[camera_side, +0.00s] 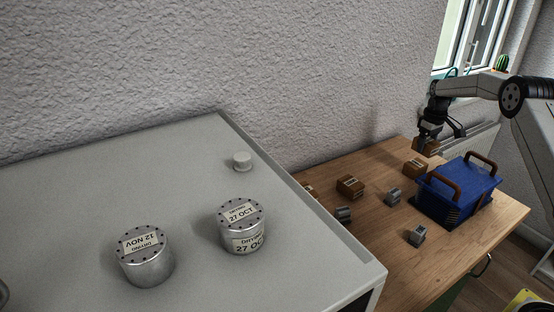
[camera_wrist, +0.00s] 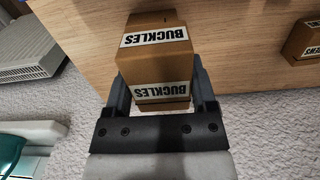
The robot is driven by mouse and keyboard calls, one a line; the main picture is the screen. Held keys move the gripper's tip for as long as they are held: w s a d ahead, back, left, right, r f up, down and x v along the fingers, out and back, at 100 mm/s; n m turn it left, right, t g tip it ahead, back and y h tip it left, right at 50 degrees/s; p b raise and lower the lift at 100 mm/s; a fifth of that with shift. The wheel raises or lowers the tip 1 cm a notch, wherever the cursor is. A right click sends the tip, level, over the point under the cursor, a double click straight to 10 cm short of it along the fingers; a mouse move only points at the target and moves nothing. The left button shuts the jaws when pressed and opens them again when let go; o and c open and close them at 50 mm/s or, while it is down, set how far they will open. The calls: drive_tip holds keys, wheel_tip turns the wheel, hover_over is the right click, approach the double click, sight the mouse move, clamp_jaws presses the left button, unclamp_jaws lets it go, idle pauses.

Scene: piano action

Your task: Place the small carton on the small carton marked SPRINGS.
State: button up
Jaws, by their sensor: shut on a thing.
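My gripper (camera_side: 427,138) is shut on a small brown carton (camera_wrist: 155,45) at the back right of the wooden table, above its surface. In the wrist view my gripper (camera_wrist: 155,82) has one finger on each side of this carton, whose white labels read BUCKLES. The held carton also shows below the fingers in the side view (camera_side: 430,148). On the table are a brown carton (camera_side: 414,168) near the blue box, another brown carton (camera_side: 350,186) further left, and a partly hidden one (camera_side: 309,190) at the cabinet edge. I cannot read which is marked SPRINGS.
A blue box (camera_side: 450,194) with brown handles stands at the table's right. Small grey blocks (camera_side: 394,196), (camera_side: 343,214) and (camera_side: 417,235) lie on the table. A grey cabinet top (camera_side: 80,200) bears two metal tins and a white knob. A brown carton (camera_wrist: 303,40) is at the wrist view's right edge.

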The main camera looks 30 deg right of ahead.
sight(417, 163)
drive_tip(key=shift+w+d+f, duration=0.25)
drive_tip(key=shift+w+f, duration=0.2)
drive_tip(key=shift+f, duration=0.1)
drive_tip(key=shift+w+d+f, duration=0.2)
drive_tip(key=shift+w+f, duration=0.2)
drive_tip(key=shift+f, duration=0.15)
drive_tip(key=shift+f, duration=0.1)
drive_tip(key=shift+w+f, duration=0.1)
drive_tip(key=shift+f, duration=0.05)
drive_tip(key=shift+d+f, duration=0.1)
drive_tip(key=shift+f, duration=1.45)
drive_tip(key=shift+f, duration=0.1)
drive_tip(key=o, duration=1.2)
drive_tip(key=shift+c, duration=0.2)
wheel_tip(417, 163, up, 12)
drive_tip(key=shift+r, duration=0.15)
